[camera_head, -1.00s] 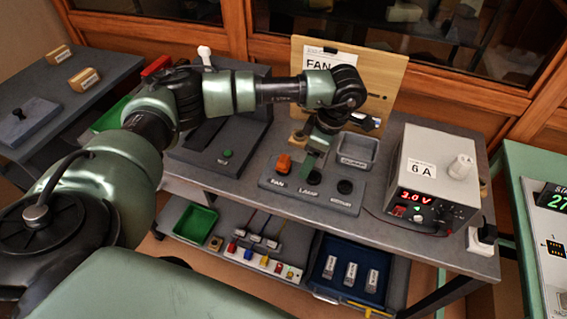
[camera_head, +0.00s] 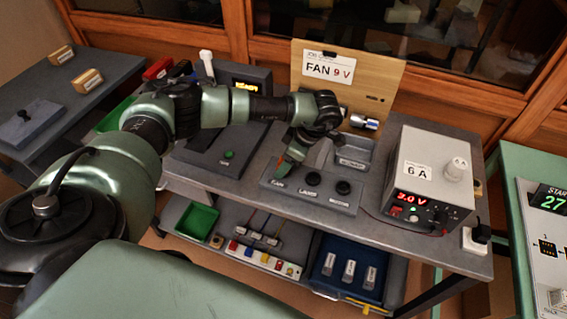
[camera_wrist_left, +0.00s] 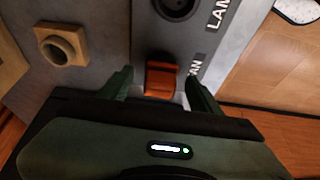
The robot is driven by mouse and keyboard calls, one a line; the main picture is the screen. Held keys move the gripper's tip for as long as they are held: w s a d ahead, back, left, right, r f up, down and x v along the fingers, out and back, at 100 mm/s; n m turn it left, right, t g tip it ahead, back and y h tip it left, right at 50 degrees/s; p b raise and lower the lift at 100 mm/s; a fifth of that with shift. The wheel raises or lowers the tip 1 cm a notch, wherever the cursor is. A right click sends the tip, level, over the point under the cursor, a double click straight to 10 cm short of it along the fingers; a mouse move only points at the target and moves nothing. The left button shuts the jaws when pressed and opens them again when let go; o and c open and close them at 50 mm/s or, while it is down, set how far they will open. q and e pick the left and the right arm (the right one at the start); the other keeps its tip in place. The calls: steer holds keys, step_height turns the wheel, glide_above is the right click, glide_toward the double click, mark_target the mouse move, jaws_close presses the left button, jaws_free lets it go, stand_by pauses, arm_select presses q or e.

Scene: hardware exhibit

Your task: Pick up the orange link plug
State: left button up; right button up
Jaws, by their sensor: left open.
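The orange link plug (camera_wrist_left: 161,80) sits at the FAN position of the grey socket panel (camera_head: 333,199). In the wrist view it stands between the two green fingers of my left gripper (camera_wrist_left: 158,84). The fingers are apart, one on each side, with a gap to the plug visible. In the head view my left gripper (camera_head: 286,166) points down over the FAN end of the panel and hides most of the plug. My right gripper is not in view.
Two dark round sockets stand beside the plug, the nearer one (camera_head: 313,179). A power supply (camera_head: 430,178) showing 3.0 V is to the right. A board reading FAN 9 V (camera_head: 343,83) stands behind. A tan block with a round hole (camera_wrist_left: 62,45) lies left of the plug in the wrist view.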

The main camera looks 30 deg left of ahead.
arm_select(q)
jaws_close()
steer(key=shift+r, duration=0.1)
step_height(320, 180, up, 20)
steer(key=b, duration=0.2)
steer(key=shift+b, duration=0.35)
